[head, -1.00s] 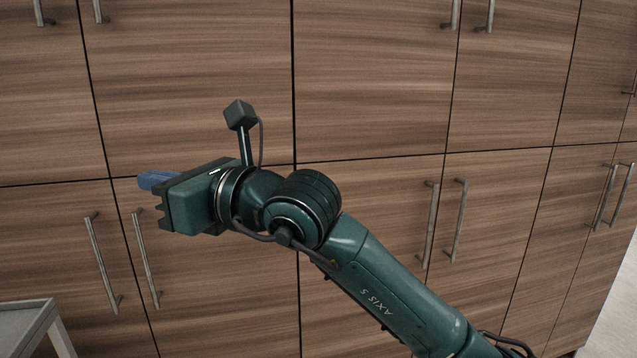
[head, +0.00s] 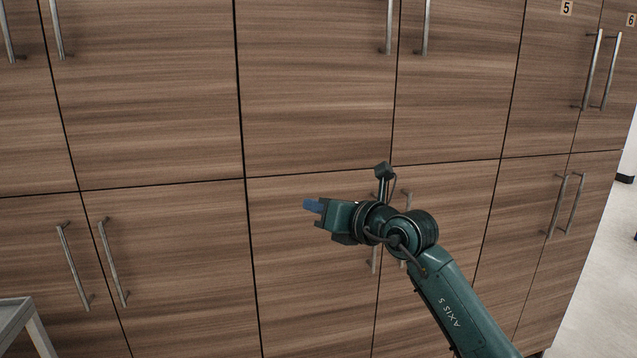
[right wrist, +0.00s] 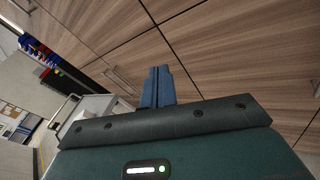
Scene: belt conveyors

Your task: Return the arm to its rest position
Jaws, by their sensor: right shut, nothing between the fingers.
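My right arm comes in from the lower right in the head view. Its dark green wrist carries the right gripper (head: 313,206), which points left in front of the wooden cabinet doors. Its blue fingers are together with nothing between them. In the right wrist view the blue fingers (right wrist: 157,86) stand side by side, closed and empty. My left gripper is not in view.
Wood-grain cabinets (head: 150,120) with metal bar handles fill most of the head view. A grey table corner (head: 20,312) shows at the lower left. Pale floor (head: 600,270) is open at the right. The right wrist view shows a light grey cart or table (right wrist: 90,112).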

